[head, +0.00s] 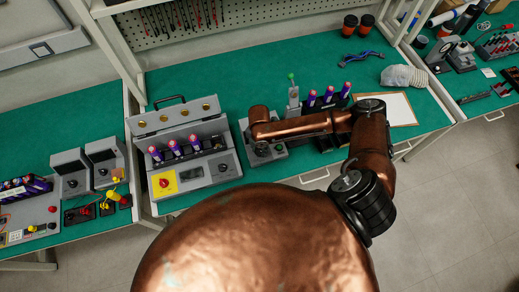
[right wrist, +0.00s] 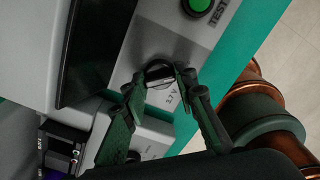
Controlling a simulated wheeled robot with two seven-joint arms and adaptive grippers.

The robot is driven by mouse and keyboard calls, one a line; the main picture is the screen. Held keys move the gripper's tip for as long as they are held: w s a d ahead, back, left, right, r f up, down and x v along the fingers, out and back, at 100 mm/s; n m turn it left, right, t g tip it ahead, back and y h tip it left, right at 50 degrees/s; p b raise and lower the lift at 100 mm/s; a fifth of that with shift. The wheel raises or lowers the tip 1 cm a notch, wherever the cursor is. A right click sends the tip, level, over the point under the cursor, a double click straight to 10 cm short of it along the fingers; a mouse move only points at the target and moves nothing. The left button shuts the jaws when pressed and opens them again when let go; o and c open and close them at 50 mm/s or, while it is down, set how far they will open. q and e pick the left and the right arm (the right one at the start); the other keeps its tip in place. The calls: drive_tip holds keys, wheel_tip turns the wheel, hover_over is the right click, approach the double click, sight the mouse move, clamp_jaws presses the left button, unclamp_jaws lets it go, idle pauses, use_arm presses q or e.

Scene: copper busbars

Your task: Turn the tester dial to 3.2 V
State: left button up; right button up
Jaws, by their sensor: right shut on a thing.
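The grey tester (head: 276,157) stands on the green bench in the head view, partly hidden under my right forearm. In the right wrist view, the tester's panel (right wrist: 160,43) carries a round dark dial (right wrist: 158,70). A green button (right wrist: 197,6) marked TEST is on the same panel. My left gripper is not in view.
A grey case (head: 208,168) with purple cells and a red knob stands left of the tester. More purple cells (head: 328,95) stand behind my forearm. A clipboard (head: 388,108) and a pale glove (head: 402,76) lie at right. Bare green bench lies behind the case.

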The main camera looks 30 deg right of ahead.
drive_tip(key=shift+c, duration=0.8)
drive_tip(key=shift+r+m+p, duration=0.1)
drive_tip(key=shift+m+p, duration=0.3)
drive_tip(key=shift+p, duration=0.2)
drive_tip(key=m+p, duration=0.4)
drive_tip(key=p, duration=0.2)
drive_tip(key=shift+r+m+p, duration=0.1)
drive_tip(key=shift+m+p, duration=0.25)
drive_tip(key=shift+m, duration=0.05)
drive_tip(key=shift+m+p, duration=1.2)
drive_tip(key=shift+f, duration=0.2)
drive_tip(key=o, duration=1.2)
drive_tip(key=shift+c, duration=0.2)
